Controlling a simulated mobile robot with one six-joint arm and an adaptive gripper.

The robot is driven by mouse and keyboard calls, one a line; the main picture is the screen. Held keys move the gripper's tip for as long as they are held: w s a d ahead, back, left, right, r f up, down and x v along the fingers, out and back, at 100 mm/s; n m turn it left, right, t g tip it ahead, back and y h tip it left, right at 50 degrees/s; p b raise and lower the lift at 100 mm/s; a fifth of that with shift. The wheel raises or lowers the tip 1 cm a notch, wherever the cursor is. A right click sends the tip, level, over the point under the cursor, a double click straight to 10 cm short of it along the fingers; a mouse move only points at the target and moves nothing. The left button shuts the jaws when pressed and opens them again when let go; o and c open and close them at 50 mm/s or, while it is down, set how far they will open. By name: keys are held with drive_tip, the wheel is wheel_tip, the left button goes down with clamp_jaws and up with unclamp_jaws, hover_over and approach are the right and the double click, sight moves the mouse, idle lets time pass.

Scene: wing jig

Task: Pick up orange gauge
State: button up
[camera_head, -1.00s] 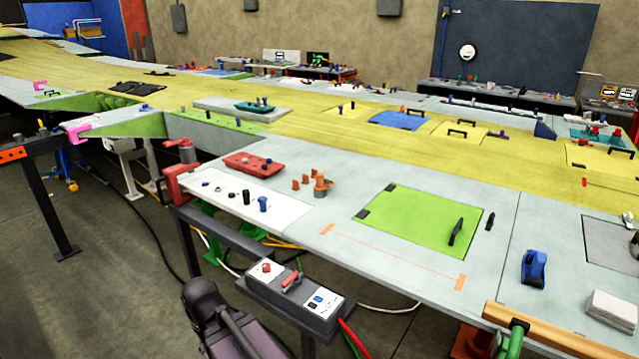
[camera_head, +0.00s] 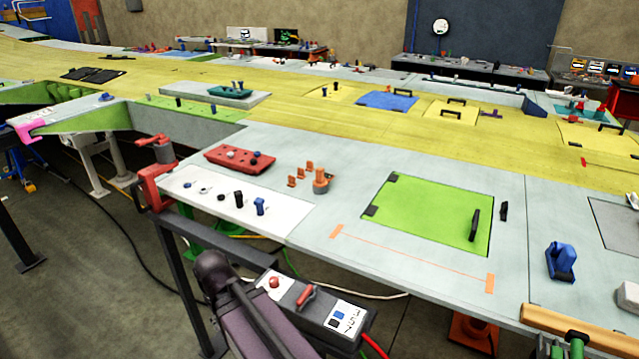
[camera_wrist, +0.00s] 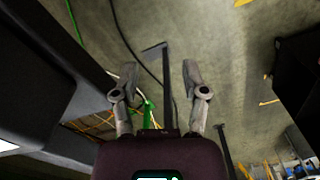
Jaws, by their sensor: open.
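Orange pieces stand on the pale grey wing skin in the head view. The largest is a round, upright orange piece (camera_head: 321,181); several small orange pieces (camera_head: 300,175) stand just to its left. I cannot tell for certain which one is the gauge. My gripper (camera_wrist: 160,75) shows in the wrist view with its two fingers apart and nothing between them. It is over the floor, and no orange gauge shows in that view. The fingers are not visible in the head view.
A white sheet (camera_head: 215,218) with dark and blue pieces and a red tray (camera_head: 240,159) lie left of the orange pieces. A green panel (camera_head: 425,222) lies to their right. A grey control box (camera_head: 315,305) stands below the near edge.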

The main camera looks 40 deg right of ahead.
drive_tip(key=shift+o, duration=1.1)
drive_tip(key=w+d+r+t+y+p, duration=0.1)
drive_tip(key=w+d+r+p, duration=0.15)
drive_tip(key=r+p, duration=0.75)
drive_tip(key=w+d+r+p, duration=0.2)
drive_tip(key=w+r+p, duration=0.1)
drive_tip(key=r+p, duration=0.65)
drive_tip(key=w+d+r+n+t+y, duration=0.1)
drive_tip(key=w+d+r+t+y, duration=0.15)
drive_tip(key=d, duration=0.85)
drive_tip(key=w+d+r+n+t+y, duration=0.1)
drive_tip(key=w+d+r+n+t, duration=0.15)
drive_tip(key=d, duration=0.75)
drive_tip(key=s+d+r+t, duration=0.1)
drive_tip(key=s+d+t, duration=0.1)
drive_tip(key=d, duration=0.9)
drive_tip(key=s+d+r+t, duration=0.1)
drive_tip(key=s+d+r, duration=0.1)
drive_tip(key=d, duration=0.9)
drive_tip(key=shift+r+n+t+p, duration=0.2)
drive_tip(key=shift+n+t+p, duration=0.2)
drive_tip(key=shift+n+p, duration=0.05)
